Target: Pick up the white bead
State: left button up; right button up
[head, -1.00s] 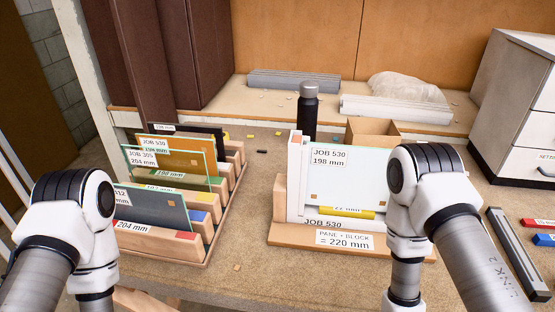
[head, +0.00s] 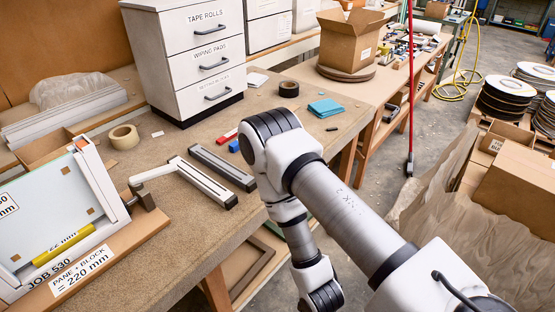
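No piece is labelled as the white bead, so I cannot tell which it is. A white bar with a dark slot (head: 203,181) lies on the bench in the head view, beside a white handle-like piece reaching to the frame. Long white profiles (head: 70,120) lie stacked at the back left. The white frame (head: 101,185) holds a glass pane (head: 40,215) with a yellow block (head: 62,246) at its foot. My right arm crosses the view, bent over the bench's front edge; its gripper is out of view. My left arm and gripper are out of view.
A grey bar (head: 222,167), a tape roll (head: 123,137), a black roll (head: 289,89) and blue cloths (head: 325,107) lie on the bench. A drawer cabinet (head: 195,60) stands behind. A red pole (head: 410,100) and cardboard boxes (head: 515,190) stand at the right.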

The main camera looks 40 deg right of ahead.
aim_at(220, 194)
jog(key=l+z, duration=0.1)
jog(key=z, duration=0.4)
jog(key=k+j+z, duration=0.1)
jog(key=j+z, duration=0.2)
jog(key=k+j+z, duration=0.15)
jog(key=j+z, duration=0.2)
jog(key=k+j+z, duration=0.15)
jog(key=z, duration=0.15)
